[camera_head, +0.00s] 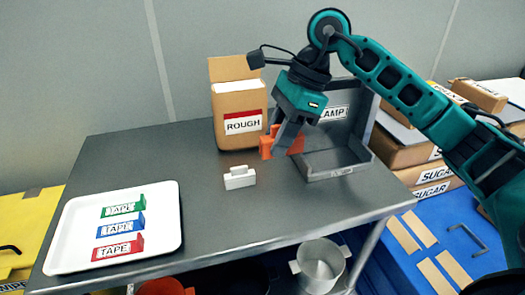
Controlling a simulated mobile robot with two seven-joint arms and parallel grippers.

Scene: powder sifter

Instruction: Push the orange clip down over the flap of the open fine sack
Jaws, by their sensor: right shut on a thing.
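My right gripper (281,140) comes down from the upper right and is shut on the orange clip (266,148). Orange shows on both sides of its fingers, and the fingers hide the middle of the clip. The clip is at the front of the grey bin, just right of a brown paper sack (240,102) labelled ROUGH. This sack stands upright with its top flap raised and white inside the opening. I see no sack labelled fine. My left gripper is not in view.
The grey bin (337,172), its label partly hidden, stands right of the sack. A white clip-like block (239,177) lies on the dark table (210,215). A white tray (75,214) holds green, blue and red tape pieces. The table's front middle is clear.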

